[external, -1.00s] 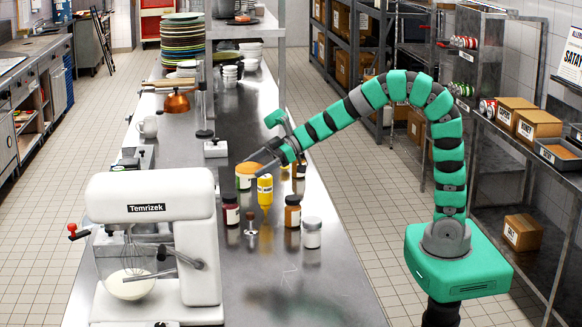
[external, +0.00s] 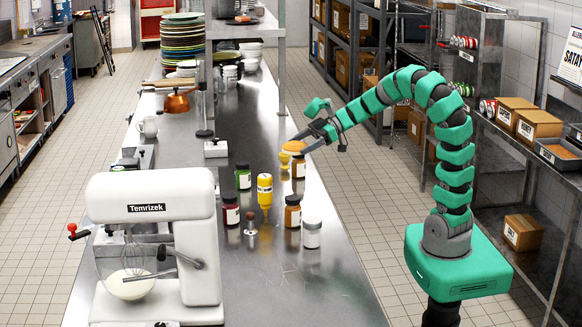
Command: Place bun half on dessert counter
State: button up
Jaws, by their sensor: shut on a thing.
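My gripper (external: 299,145) is shut on a round orange-tan bun half (external: 293,147). It holds the bun half near the right edge of the long steel counter (external: 330,280), in front of or above several jars. The gap between the bun half and the jars cannot be judged from this view. My gripper's fingers reach leftward from the arm and partly cover the bun half. No label shows which surface is the dessert counter.
A yellow squeeze bottle (external: 265,191), a green jar (external: 243,177), a brown jar (external: 292,211) and a white-labelled jar (external: 312,233) stand mid-counter. A white mixer (external: 155,210) stands front left. Stacked plates (external: 182,45) are at the back. The front right of the counter is clear.

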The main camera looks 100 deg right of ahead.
jog(key=s+d+f+m+h, duration=0.1)
jog(key=s+d, duration=0.3)
jog(key=s, duration=0.9)
notch_tip(320, 180, down, 17)
jog(key=s, duration=0.1)
jog(key=shift+d, duration=0.1)
send_over(302, 195)
jog(key=a, duration=0.1)
jog(key=shift+s+a+f, duration=0.15)
jog(key=shift+s+f, duration=0.25)
jog(key=shift+f, duration=0.35)
jog(key=shift+w+d+f, duration=0.25)
jog(key=shift+w+f, duration=0.05)
jog(key=shift+f, duration=0.25)
jog(key=shift+w+d+f, duration=0.2)
jog(key=shift+w+f, duration=0.05)
jog(key=shift+f, duration=0.75)
jog(key=shift+f, duration=0.15)
